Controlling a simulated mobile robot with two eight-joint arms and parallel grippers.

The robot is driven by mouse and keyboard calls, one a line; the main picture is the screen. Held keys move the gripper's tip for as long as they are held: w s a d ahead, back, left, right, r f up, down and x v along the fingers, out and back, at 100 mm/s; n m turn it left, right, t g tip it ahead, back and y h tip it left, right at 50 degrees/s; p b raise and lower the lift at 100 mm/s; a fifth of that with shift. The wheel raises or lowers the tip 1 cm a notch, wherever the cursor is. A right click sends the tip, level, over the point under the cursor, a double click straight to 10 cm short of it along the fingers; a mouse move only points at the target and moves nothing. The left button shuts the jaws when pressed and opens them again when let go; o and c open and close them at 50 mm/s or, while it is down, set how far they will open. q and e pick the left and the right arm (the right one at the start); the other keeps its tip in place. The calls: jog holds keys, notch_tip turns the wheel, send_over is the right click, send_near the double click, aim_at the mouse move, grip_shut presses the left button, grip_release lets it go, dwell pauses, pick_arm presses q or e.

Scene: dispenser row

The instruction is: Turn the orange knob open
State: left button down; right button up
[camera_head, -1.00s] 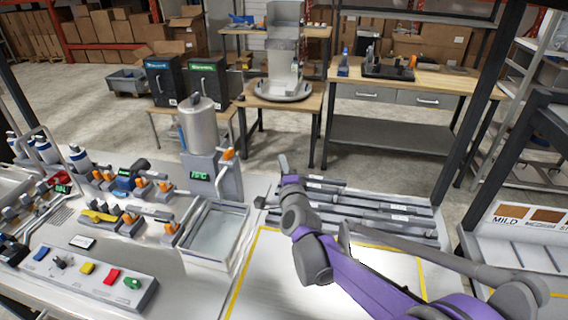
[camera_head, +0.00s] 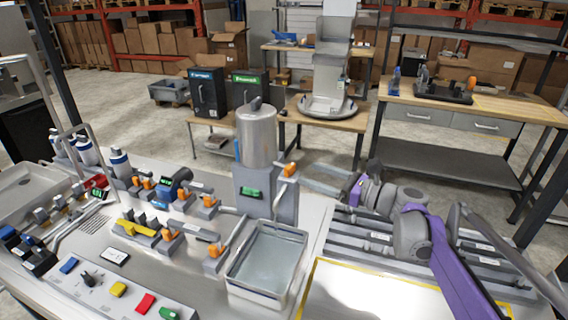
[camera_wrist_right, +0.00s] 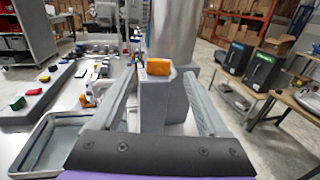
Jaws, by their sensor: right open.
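An orange knob (camera_head: 289,170) sits on the right side of the metal dispenser (camera_head: 257,140), above a grey block with a small green display. It also shows in the right wrist view (camera_wrist_right: 158,67), as an orange block between the fingertips. My right gripper (camera_head: 308,177) reaches in from the right with its fingers pointing left at the knob. Its jaws are open, with one finger on each side of the knob in the wrist view (camera_wrist_right: 162,70). I cannot tell if either finger touches it. My left gripper is not in view.
Several smaller orange-handled valves (camera_head: 217,249) stand on the counter to the left. A clear-bottomed basin (camera_head: 267,258) lies below the dispenser. A panel with coloured buttons (camera_head: 118,289) is at the front left. Grey rails (camera_head: 345,240) lie under my right arm.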

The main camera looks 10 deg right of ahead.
aim_at(290, 169)
jog(key=x, duration=1)
jog(key=shift+w+a+r+p, duration=0.1)
jog(key=shift+a+p, duration=0.2)
jog(key=shift+p, duration=0.05)
jog(key=shift+c, duration=0.3)
jog(key=shift+y, duration=0.3)
grip_shut()
